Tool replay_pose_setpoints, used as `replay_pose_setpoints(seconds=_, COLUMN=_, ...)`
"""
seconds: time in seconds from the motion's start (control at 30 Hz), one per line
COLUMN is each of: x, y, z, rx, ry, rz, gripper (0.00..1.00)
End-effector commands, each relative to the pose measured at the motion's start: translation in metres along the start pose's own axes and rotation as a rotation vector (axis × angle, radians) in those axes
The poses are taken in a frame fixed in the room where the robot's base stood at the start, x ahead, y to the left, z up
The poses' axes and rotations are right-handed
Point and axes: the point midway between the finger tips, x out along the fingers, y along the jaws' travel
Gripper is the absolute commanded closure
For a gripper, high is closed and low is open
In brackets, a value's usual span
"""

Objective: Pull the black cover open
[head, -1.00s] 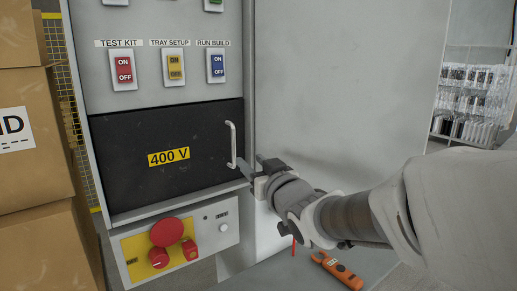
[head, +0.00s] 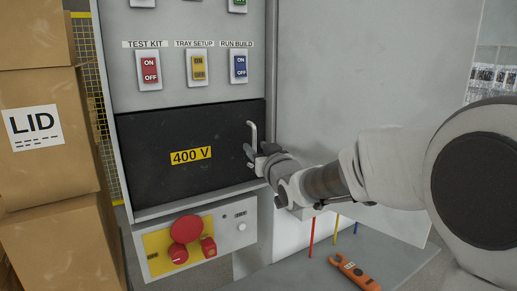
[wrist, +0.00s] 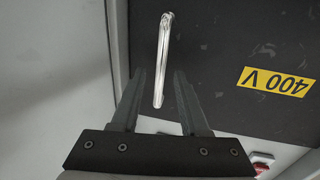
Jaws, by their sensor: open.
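The black cover (head: 175,180) is a dark panel with a yellow 400 V label, flat in the cabinet front and shut. Its pale bar handle (head: 253,134) stands upright at the cover's right edge. In the wrist view the handle (wrist: 162,60) runs down between my two fingers, with a gap on each side. My gripper (head: 250,156) is open at the lower part of the handle in the head view; its fingertips (wrist: 158,72) straddle the bar and do not visibly press on it. The handle's lower end shows between the fingers.
Labelled switches (head: 198,67) sit above the cover. A red emergency knob (head: 186,229) and smaller red knobs are on a yellow panel below. Cardboard boxes (head: 45,175) stand at left. An orange tool (head: 355,272) lies on a grey surface at lower right.

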Motion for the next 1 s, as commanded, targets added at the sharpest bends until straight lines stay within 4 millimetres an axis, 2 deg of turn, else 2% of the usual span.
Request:
replay_pose_setpoints(seconds=0.1, x=-0.0002, y=-0.0001, z=-0.0001, rx=0.0, ry=0.0, rz=0.0, gripper=0.57)
replay_pose_setpoints(seconds=0.33, x=-0.0003, y=-0.0001, z=-0.0002, rx=0.0, ry=0.0, rz=0.0, gripper=0.98)
replay_pose_setpoints(seconds=0.37, x=-0.0004, y=0.0, z=-0.0002, rx=0.0, ry=0.0, rz=0.0, gripper=1.0)
replay_pose_setpoints(seconds=1.0, x=-0.0004, y=0.0, z=-0.0003, rx=0.0, ry=0.0, rz=0.0, gripper=1.0)
